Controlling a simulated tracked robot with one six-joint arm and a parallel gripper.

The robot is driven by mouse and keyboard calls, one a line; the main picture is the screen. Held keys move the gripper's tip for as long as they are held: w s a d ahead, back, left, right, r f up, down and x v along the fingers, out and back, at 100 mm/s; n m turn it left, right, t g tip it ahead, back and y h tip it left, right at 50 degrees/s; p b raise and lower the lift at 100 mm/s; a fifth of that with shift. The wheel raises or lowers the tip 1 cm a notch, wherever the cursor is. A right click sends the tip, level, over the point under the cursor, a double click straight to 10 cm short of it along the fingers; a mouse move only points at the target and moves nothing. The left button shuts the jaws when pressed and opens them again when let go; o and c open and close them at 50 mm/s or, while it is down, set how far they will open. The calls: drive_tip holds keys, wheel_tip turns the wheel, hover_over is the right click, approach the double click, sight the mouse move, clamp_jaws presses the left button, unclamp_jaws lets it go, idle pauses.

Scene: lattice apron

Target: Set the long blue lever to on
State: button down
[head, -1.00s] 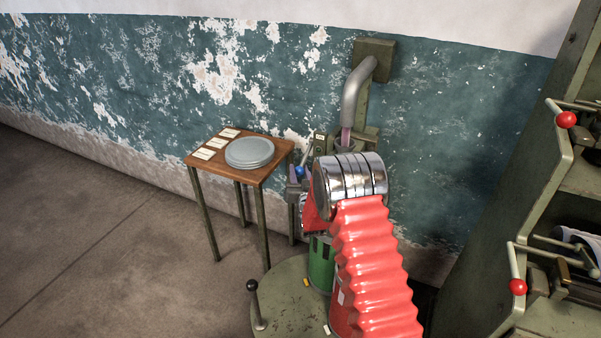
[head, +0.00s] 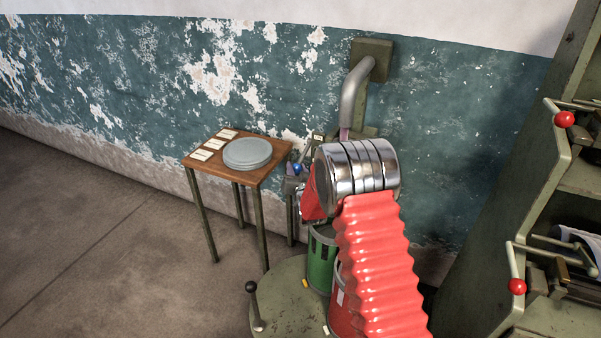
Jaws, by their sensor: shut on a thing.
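The blue ball knob (head: 296,168) of the lever shows small, just right of the wooden side table. A thin pale rod runs up and right beside it; the lever's base and most of its length are hidden behind my arm. My gripper (head: 292,185) is a small grey shape at the knob's lower side, left of my shiny banded wrist and red bellows sleeve. It appears shut on the lever by the knob. The fingertips are too small and too covered to see clearly, and I cannot read any on or off mark.
A wooden table (head: 226,167) with grey round plates (head: 247,153) and white cards stands left. A bent grey pipe (head: 355,92) rises behind. A green can (head: 320,262) stands below my arm. A shelf rack with red-knobbed levers (head: 565,119) is at right. The left floor is clear.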

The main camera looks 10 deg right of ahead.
wheel_tip(320, 180, up, 2)
drive_tip(key=shift+m+g, duration=0.3)
drive_tip(key=shift+g, duration=0.2)
drive_tip(key=shift+d+r+m+g, duration=0.25)
drive_tip(key=shift+r+g, duration=0.25)
drive_tip(key=shift+r, duration=0.35)
wheel_tip(320, 180, up, 4)
drive_tip(key=shift+w+a+r, duration=0.1)
drive_tip(key=shift+w, duration=0.05)
drive_tip(key=shift+w+d+r, duration=0.15)
drive_tip(key=shift+w+r, duration=0.05)
drive_tip(key=shift+r, duration=0.45)
drive_tip(key=shift+w+d+r, duration=0.15)
drive_tip(key=shift+w+r, duration=0.05)
drive_tip(key=shift+r, duration=0.45)
drive_tip(key=c, duration=1.4)
unclamp_jaws()
drive_tip(key=shift+d, duration=0.1)
drive_tip(key=shift+o, duration=0.2)
drive_tip(key=shift+s+a+f, duration=0.1)
drive_tip(key=shift+a+f, duration=0.1)
drive_tip(key=shift+f, duration=0.05)
drive_tip(key=shift+s, duration=0.1)
